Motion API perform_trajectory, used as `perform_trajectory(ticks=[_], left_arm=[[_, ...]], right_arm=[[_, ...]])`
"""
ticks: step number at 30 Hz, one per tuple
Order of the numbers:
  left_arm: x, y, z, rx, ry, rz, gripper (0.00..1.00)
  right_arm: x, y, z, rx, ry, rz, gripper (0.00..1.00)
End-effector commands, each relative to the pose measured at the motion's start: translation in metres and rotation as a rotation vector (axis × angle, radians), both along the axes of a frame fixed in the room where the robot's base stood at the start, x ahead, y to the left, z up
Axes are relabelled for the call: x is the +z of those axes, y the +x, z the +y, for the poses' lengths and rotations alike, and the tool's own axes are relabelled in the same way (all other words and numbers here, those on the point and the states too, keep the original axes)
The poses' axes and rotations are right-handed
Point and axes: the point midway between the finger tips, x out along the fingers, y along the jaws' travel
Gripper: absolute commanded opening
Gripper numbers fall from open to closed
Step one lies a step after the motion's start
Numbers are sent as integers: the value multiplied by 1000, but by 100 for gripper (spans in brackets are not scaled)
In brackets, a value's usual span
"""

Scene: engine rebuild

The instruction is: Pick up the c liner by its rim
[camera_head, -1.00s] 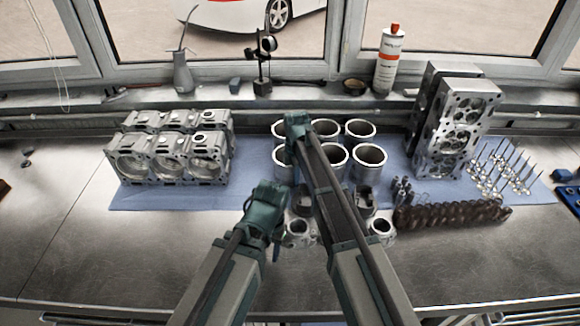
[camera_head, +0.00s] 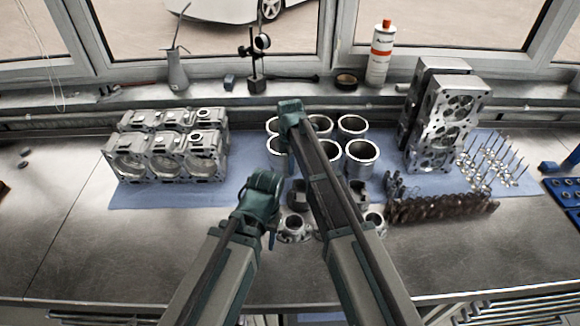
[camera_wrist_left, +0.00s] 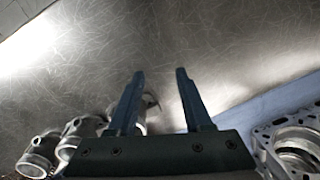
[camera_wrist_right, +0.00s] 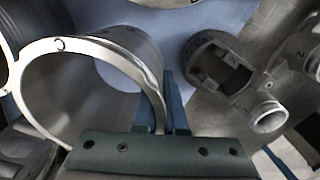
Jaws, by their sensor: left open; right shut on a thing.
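The c liner (camera_wrist_right: 135,50) is a grey metal ring with a C on its rim; it fills the left of the right wrist view. My right gripper (camera_wrist_right: 176,90) is shut on its rim at the wall's right side in that view. In the head view the c liner (camera_head: 273,147) is at the front left of the liner group, partly hidden behind my right gripper (camera_head: 289,125). Whether it is clear of the mat cannot be told. My left gripper (camera_head: 262,190) is open and empty above the bench, left of the right arm; its fingers show apart in the left wrist view (camera_wrist_left: 160,75).
Several other liners (camera_head: 361,155) stand close by on the blue mat (camera_head: 237,170). Pistons (camera_head: 295,228) stand in front. The engine block (camera_head: 165,158) is left, cylinder heads (camera_head: 440,125) and valves (camera_head: 495,165) right. The front left bench (camera_head: 110,250) is clear.

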Motion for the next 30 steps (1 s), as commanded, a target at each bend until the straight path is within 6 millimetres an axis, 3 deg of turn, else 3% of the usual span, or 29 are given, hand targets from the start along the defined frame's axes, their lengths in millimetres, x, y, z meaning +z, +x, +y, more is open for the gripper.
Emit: perform_trajectory(ticks=[1, 9, 30], left_arm=[[16, 0, 0, 0, 0, 0, 50], [55, 0, 0, -1, 0, 0, 50], [80, 0, 0, 4, -1, 0, 50]], right_arm=[[16, 0, 0, 0, 0, -1, 0], [55, 0, 0, 0, 0, -1, 0], [80, 0, 0, 0, 0, -1, 0]])
